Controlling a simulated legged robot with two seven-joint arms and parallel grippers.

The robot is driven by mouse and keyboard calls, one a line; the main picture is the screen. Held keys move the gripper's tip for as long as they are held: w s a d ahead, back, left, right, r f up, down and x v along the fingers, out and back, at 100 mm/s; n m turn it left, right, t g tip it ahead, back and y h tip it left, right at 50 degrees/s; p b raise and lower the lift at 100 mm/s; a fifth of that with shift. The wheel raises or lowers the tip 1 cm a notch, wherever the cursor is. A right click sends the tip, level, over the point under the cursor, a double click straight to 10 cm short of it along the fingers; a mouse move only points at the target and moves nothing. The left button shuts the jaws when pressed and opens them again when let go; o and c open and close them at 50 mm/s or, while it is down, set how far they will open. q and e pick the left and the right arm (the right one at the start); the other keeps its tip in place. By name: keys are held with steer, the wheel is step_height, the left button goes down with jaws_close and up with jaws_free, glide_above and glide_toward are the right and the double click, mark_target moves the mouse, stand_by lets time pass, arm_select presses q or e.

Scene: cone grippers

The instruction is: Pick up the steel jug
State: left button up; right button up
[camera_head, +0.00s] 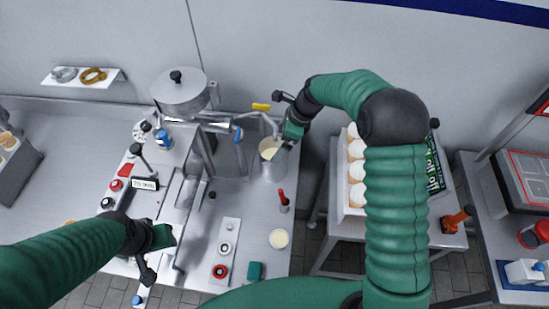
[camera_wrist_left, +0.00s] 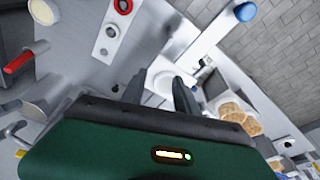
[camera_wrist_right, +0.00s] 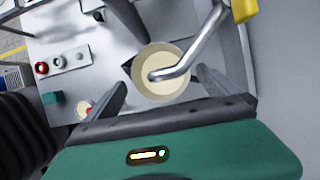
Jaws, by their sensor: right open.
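The steel jug (camera_head: 272,163) stands upright on the steel counter under a curved spout, with pale cream batter inside. In the right wrist view the jug (camera_wrist_right: 149,90) is seen from above, its round mouth between my right fingers, with the spout end over it. My right gripper (camera_wrist_right: 160,92) is open, one finger on each side of the jug; I cannot tell whether they touch it. In the head view my right gripper (camera_head: 288,138) is at the jug's upper right. My left gripper (camera_head: 150,262) is at the lower left over the machine; its fingers (camera_wrist_left: 168,88) stand apart and empty.
A steel machine with a hopper (camera_head: 182,92) stands left of the jug. A red-handled tool (camera_head: 284,201), a cream disc (camera_head: 279,239) and a button panel (camera_head: 226,250) are on the counter.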

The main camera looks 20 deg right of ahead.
mark_target(275, 147)
arm_select(q)
steer(key=shift+p+v, duration=0.6)
steer(key=shift+v, duration=0.2)
steer(key=shift+w+d+f, duration=0.1)
steer(key=shift+w, duration=0.05)
arm_select(e)
steer(key=x, duration=0.4)
steer(key=shift+w+d+f, duration=0.1)
steer(key=shift+w+f, duration=0.05)
steer(key=shift+f, duration=0.25)
steer(key=shift+r, duration=0.1)
steer(key=c, duration=1.9)
steer(key=shift+c, duration=0.3)
arm_select(q)
steer(key=shift+f, duration=0.1)
arm_select(e)
steer(key=shift+w+r, duration=0.1)
steer(key=shift+r, duration=0.05)
